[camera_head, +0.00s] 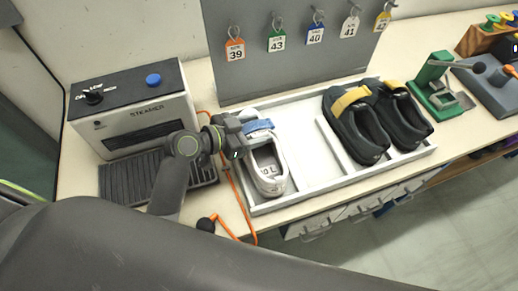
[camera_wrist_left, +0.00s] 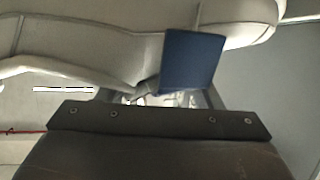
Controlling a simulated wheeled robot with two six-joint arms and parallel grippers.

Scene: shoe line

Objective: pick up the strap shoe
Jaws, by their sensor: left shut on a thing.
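The strap shoe (camera_head: 269,172) is white-grey with a blue strap (camera_head: 258,125). It is in the left part of the white tray (camera_head: 310,187), and I cannot tell whether it touches the tray floor. My left gripper (camera_head: 243,131) is at the strap end of the shoe and is shut on it. In the left wrist view the pale shoe body (camera_wrist_left: 90,45) and the blue strap (camera_wrist_left: 192,62) are right in front of the gripper (camera_wrist_left: 165,99). The fingertips are mostly hidden there. My right gripper is not in view.
Two black shoes with yellow straps (camera_head: 352,100) stand in the tray's right part. A steamer (camera_head: 135,112) is at the left. A grey board with numbered tags (camera_head: 277,42) rises behind the tray. An orange cable (camera_head: 236,190) runs left of the tray. A green tool (camera_head: 432,75) stands at the right.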

